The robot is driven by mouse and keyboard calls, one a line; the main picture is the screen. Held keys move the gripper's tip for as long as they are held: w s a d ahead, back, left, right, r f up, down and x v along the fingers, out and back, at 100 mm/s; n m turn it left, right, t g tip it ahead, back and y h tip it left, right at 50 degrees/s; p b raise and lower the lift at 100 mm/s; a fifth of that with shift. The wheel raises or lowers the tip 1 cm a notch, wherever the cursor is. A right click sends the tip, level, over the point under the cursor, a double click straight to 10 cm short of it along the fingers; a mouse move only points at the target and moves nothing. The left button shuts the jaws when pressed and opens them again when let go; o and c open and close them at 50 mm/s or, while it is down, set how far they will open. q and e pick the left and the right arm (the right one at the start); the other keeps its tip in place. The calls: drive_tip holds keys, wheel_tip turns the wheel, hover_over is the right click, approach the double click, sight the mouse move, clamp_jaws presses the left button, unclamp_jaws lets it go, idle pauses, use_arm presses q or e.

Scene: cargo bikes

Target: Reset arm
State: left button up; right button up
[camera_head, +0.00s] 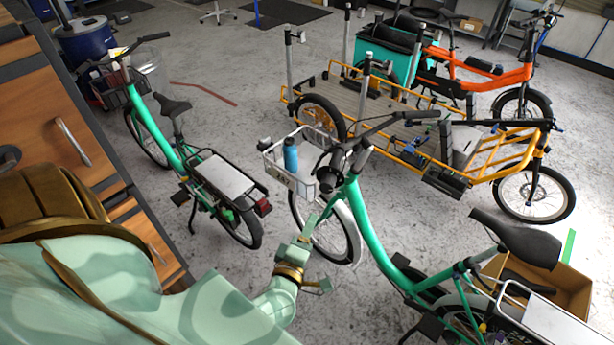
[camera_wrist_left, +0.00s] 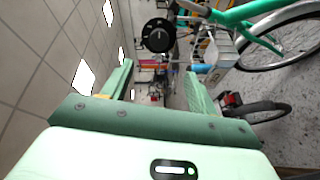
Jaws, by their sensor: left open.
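My left arm comes in from the lower left in the head view. My left gripper (camera_head: 322,254) is open, with its fingers apart and nothing between them. It is beside the front wheel of the near green bike (camera_head: 365,225), below its white front basket (camera_head: 302,183). A blue bottle (camera_head: 290,155) stands in that basket. In the left wrist view, the open left gripper (camera_wrist_left: 158,82) frames only distant background, with the basket (camera_wrist_left: 224,52) and bottle (camera_wrist_left: 202,69) beyond the right finger. I cannot tell whether a finger touches the wheel. My right gripper is not in view.
A wooden drawer cabinet (camera_head: 45,110) stands close on the left. A second green bike (camera_head: 150,122) is behind the arm. An orange cargo bike (camera_head: 480,72) and a yellow-framed cargo bike (camera_head: 430,160) stand beyond. A cardboard box (camera_head: 565,285) is at the right.

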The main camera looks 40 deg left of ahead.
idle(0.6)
use_arm(q)
drive_tip(key=s+d+f+m+g+h+b, duration=0.1)
drive_tip(key=s+d+f+m+g+h, duration=0.15)
drive_tip(key=f+m, duration=0.4)
drive_tip(key=s+d+f+m+g+h+b, duration=0.15)
drive_tip(key=s+f+m, duration=0.25)
drive_tip(key=f, duration=0.6)
drive_tip(key=s+d+f+m+g+h+b, duration=0.25)
drive_tip(key=f+m, duration=0.25)
drive_tip(key=f, duration=0.3)
drive_tip(key=s+a+f+m+g+b, duration=0.2)
drive_tip(key=s+f+m+g+b, duration=0.2)
drive_tip(key=s+f, duration=0.9)
drive_tip(key=s+a+f+m+g+y+b, duration=0.1)
drive_tip(key=s+f+g+b, duration=0.4)
drive_tip(key=s+f, duration=0.8)
drive_tip(key=a+m+b, duration=0.1)
drive_tip(key=m+b, duration=0.1)
drive_tip(key=b, duration=0.1)
drive_tip(key=shift+s+m+b, duration=0.2)
drive_tip(key=shift+m+b, duration=0.1)
drive_tip(key=shift+m, duration=0.05)
